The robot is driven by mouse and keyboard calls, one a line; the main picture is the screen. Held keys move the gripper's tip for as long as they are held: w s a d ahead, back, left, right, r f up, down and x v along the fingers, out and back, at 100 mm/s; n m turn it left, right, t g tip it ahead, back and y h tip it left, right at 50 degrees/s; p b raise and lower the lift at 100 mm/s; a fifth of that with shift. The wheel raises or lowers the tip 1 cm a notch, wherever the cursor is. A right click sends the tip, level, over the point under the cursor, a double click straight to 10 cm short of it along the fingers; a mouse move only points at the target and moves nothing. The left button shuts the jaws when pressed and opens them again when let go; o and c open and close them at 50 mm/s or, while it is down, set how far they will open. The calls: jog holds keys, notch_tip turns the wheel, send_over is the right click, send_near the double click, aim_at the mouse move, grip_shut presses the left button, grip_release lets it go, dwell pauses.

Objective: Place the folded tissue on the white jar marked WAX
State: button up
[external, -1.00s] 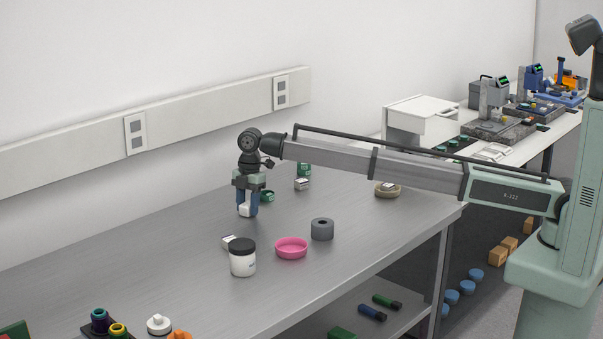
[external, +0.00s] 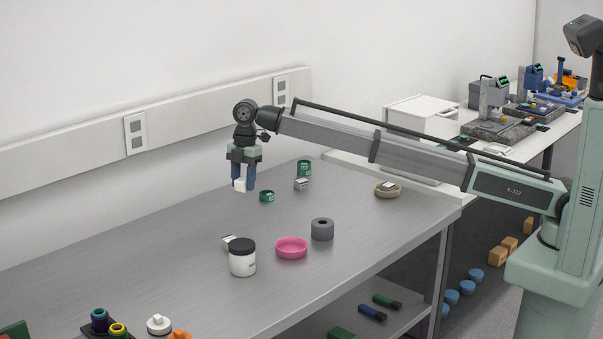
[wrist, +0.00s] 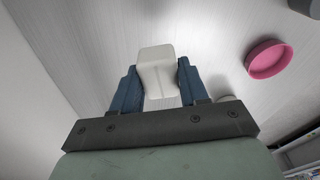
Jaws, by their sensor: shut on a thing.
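My gripper (external: 241,184) is shut on a small white block-like piece, the folded tissue (external: 240,185), and holds it in the air above the table. In the wrist view the tissue (wrist: 157,68) sits between the two blue fingers of my gripper (wrist: 157,82). The white jar (external: 243,261) with a black lid stands upright on the table, below and nearer the camera than my gripper. Its label is too small to read.
A pink dish (external: 291,248) and a grey ring (external: 322,230) stand right of the jar. A small white box (external: 229,241) lies just behind it. Green containers (external: 267,196) stand behind. The table's left part is mostly clear.

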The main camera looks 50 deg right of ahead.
jog(key=s+a+r+n, duration=0.2)
jog(key=s+a+r, duration=0.2)
jog(key=s+a, duration=0.9)
notch_tip(320, 180, up, 4)
jog(key=m, duration=0.5)
send_over(240, 244)
jog(key=shift+s+d+f, duration=0.1)
jog(key=shift+f, duration=2.35)
jog(key=shift+d+f, duration=0.1)
jog(key=shift+f, duration=2.35)
jog(key=shift+f, duration=0.15)
jog(key=o, duration=1)
notch_tip(240, 244, up, 12)
jog(key=d, duration=0.1)
jog(key=shift+d, duration=0.2)
